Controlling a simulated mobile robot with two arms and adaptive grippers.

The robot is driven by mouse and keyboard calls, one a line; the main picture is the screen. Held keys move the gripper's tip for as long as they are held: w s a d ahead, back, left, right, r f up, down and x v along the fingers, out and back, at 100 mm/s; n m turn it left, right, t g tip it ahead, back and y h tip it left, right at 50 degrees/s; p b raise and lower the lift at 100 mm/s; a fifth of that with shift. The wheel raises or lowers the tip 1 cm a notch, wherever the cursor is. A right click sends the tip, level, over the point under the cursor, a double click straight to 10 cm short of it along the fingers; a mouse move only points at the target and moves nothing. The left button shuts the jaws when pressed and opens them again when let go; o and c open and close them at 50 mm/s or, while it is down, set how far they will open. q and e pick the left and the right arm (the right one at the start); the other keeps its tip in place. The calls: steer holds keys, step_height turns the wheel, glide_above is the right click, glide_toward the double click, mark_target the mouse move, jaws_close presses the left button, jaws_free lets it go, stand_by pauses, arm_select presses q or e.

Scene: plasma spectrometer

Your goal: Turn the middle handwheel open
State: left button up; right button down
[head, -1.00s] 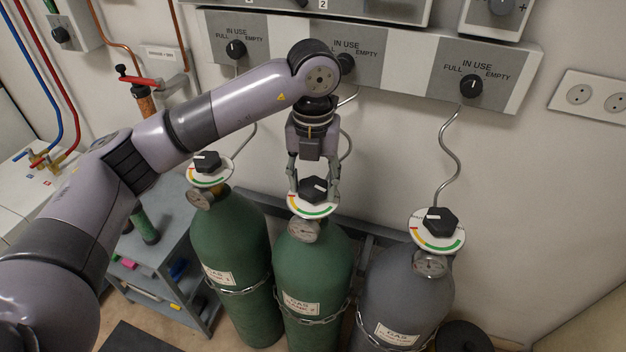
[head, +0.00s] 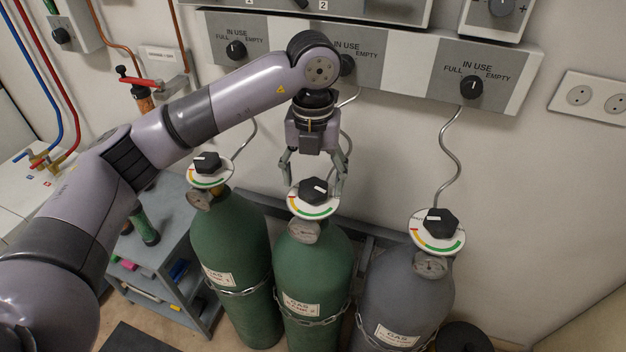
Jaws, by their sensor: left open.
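The middle handwheel (head: 313,190) is a black knob with a white pointer line. It sits over a white dial disc (head: 303,208) with red, yellow and green marks, on top of the middle green gas cylinder (head: 310,268). The pointer line lies over the knob's right part. My left gripper (head: 313,182) hangs above the handwheel with its fingers spread wide, one to each side. The fingers look apart from the knob, though exact contact is hard to judge. My right gripper is not in view.
A green cylinder (head: 230,245) with its own knob (head: 207,162) stands left. A grey cylinder (head: 408,300) with another knob (head: 440,222) stands right. Chains (head: 322,316) hold the cylinders. A wall panel (head: 415,72) with black selectors is behind; a grey cart (head: 180,245) stands left.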

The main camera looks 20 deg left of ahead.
mark_target(313, 188)
arm_select(q)
step_height(313, 188, up, 11)
steer(key=shift+f, duration=0.15)
steer(key=shift+s+f, duration=0.1)
stand_by(0.5)
